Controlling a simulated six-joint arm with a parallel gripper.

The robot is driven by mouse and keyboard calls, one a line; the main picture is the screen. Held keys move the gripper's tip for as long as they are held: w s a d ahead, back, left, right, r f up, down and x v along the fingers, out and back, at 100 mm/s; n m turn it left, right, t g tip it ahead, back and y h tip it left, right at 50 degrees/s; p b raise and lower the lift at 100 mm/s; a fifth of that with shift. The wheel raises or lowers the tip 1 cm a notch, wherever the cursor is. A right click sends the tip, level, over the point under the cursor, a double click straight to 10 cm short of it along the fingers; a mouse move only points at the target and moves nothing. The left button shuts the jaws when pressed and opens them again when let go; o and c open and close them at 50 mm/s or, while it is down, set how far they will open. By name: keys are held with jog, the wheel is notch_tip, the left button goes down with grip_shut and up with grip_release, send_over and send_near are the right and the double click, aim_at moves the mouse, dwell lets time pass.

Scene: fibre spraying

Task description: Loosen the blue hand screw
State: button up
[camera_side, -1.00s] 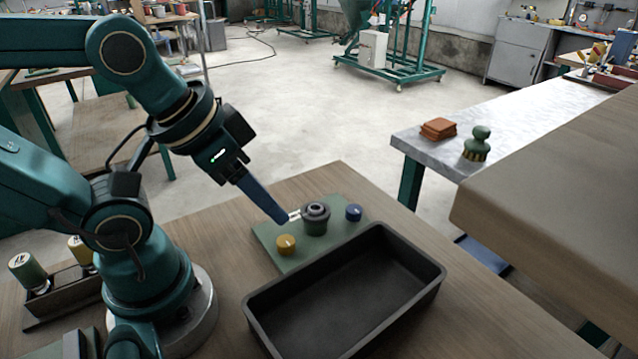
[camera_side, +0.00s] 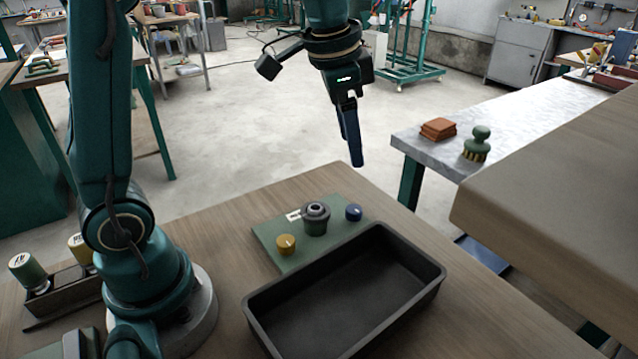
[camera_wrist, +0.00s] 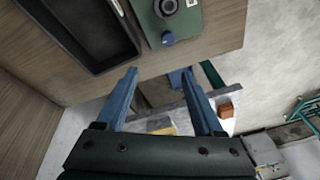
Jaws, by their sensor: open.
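The blue hand screw (camera_side: 353,212) stands at the right end of a green plate (camera_side: 268,236) on the wooden bench. It also shows in the wrist view (camera_wrist: 168,39), beyond the fingertips. A dark round fitting (camera_side: 316,218) sits in the middle of the plate, and a yellow hand screw (camera_side: 286,244) stands at its near left. My gripper (camera_side: 356,164) hangs above and behind the blue hand screw, fingers pointing down, clear of it. In the wrist view my two blue fingers (camera_wrist: 160,72) are spread apart with nothing held between them.
A black open tray (camera_side: 433,290) lies just in front of the green plate. A side table (camera_side: 405,138) at the right carries brown blocks (camera_side: 438,129) and a green-handled brush (camera_side: 477,146). A holder with bottles (camera_side: 45,303) stands left of my base. The air around my gripper is clear.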

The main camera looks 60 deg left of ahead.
jog(key=w+a+f+g, duration=0.2)
jog(key=w+f, duration=0.2)
jog(key=f, duration=0.2)
send_over(355, 208)
jog(key=shift+g, duration=0.4)
notch_tip(355, 208, down, 5)
jog(key=shift+r, duration=0.1)
jog(key=shift+f, duration=2.7)
grip_shut()
